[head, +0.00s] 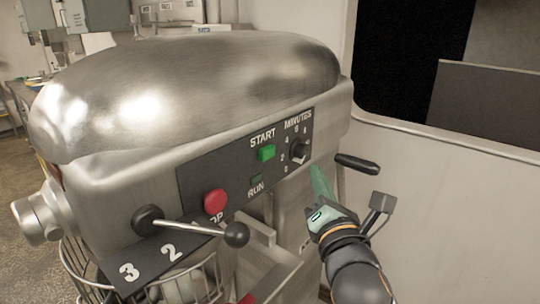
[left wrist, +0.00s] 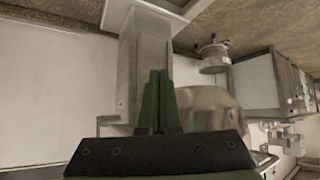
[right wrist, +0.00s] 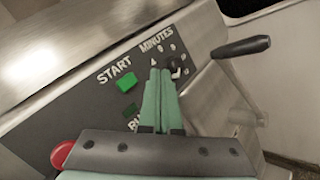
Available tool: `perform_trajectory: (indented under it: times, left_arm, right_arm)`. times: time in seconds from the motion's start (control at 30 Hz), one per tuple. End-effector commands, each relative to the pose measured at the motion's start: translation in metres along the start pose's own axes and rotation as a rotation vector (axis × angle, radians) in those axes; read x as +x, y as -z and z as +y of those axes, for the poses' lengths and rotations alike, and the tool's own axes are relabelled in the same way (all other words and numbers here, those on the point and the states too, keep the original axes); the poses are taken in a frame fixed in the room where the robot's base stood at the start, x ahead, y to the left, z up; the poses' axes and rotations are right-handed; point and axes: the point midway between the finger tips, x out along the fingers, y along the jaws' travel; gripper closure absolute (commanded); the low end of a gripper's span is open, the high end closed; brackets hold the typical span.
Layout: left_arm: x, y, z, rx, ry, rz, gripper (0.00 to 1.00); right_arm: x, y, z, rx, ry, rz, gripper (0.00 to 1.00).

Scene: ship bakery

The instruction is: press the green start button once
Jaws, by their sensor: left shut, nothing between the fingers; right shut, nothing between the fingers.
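The green start button (head: 266,153) is on the mixer's dark control panel (head: 232,168), under the word START. It also shows in the right wrist view (right wrist: 126,83). My right gripper (head: 318,172) is shut and empty. It is to the right of the button and below the minutes dial (head: 299,150), apart from the button in the head view. In the right wrist view its fingertips (right wrist: 160,74) appear right of the button, near the dial. My left gripper (left wrist: 160,76) shows only in the left wrist view, shut and empty, away from the panel.
A red stop button (head: 215,201) sits lower left on the panel, with a small dark green RUN light (head: 257,180) nearby. A speed lever with a black knob (head: 236,234) sticks out below. A black handle (head: 357,163) juts out right of the panel.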

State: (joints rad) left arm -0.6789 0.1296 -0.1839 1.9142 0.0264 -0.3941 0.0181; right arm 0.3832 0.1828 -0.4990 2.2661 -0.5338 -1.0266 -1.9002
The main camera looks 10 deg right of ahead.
Motion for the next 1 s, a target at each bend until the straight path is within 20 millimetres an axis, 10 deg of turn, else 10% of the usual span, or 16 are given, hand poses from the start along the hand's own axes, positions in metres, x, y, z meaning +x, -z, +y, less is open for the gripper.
perform_trajectory:
  times: [0.5,1.0]
  left_arm:
    - [0.01,-0.012,-0.001,0.002,0.0,-0.002,1.0]
    - [0.009,-0.011,-0.001,0.002,0.0,-0.001,1.0]
  right_arm:
    - [0.046,0.033,0.035,-0.001,0.0,0.001,1.0]
    - [0.052,0.039,0.039,0.0,-0.001,0.001,1.0]
